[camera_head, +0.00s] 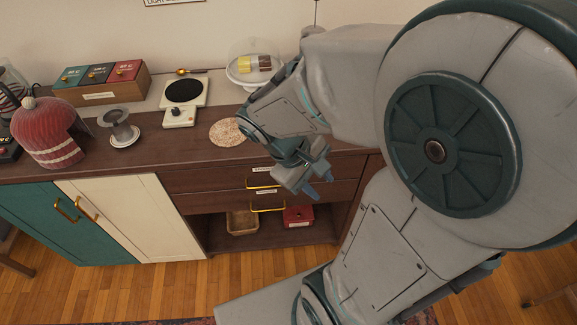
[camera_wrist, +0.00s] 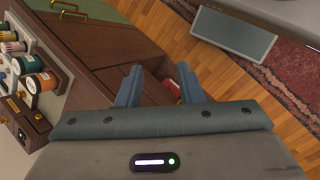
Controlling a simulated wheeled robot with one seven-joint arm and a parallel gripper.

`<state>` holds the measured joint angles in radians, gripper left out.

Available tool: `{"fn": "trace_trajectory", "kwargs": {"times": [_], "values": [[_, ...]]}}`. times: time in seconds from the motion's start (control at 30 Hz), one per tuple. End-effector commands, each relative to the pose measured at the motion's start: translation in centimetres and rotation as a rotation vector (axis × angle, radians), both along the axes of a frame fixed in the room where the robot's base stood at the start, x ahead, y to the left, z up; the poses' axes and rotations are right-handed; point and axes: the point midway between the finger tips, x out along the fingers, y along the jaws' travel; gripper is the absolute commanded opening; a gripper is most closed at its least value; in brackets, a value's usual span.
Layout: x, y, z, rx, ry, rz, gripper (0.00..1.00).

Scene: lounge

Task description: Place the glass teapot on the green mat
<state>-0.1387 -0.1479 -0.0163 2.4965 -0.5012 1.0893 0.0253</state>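No glass teapot can be made out for certain. A clear glass vessel (camera_head: 12,76) is cut off at the left edge of the head view, and I cannot tell what it is. No green mat shows in either view. My gripper (camera_head: 318,182) hangs in front of the sideboard's drawers in the head view. In the wrist view its two blue-grey fingers (camera_wrist: 160,88) are spread apart with nothing held between them. My arm covers the right part of the head view and hides what lies behind it.
The sideboard (camera_head: 210,165) carries a red knitted cover (camera_head: 47,133), a metal dripper (camera_head: 119,128), a scale (camera_head: 184,93), a round woven mat (camera_head: 228,132) and a domed stand (camera_head: 243,72). Below are a basket (camera_head: 242,221) and a red box (camera_head: 298,215). Several spool-like jars (camera_wrist: 41,83) show in the wrist view.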

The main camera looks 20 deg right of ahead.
Motion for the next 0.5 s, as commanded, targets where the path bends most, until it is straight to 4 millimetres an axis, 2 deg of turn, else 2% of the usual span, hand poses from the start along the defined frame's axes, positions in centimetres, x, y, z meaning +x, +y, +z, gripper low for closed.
{"fn": "trace_trajectory", "kwargs": {"times": [0.23, 0.4, 0.5], "values": [[0.3, 4.2, 3.7, 0.326, -0.349, -0.243, 0.34], [0.8, 5.7, 5.6, 0.447, -0.482, -0.322, 0.34], [0.9, 6.1, 6.1, 0.473, -0.51, -0.339, 0.34]]}}
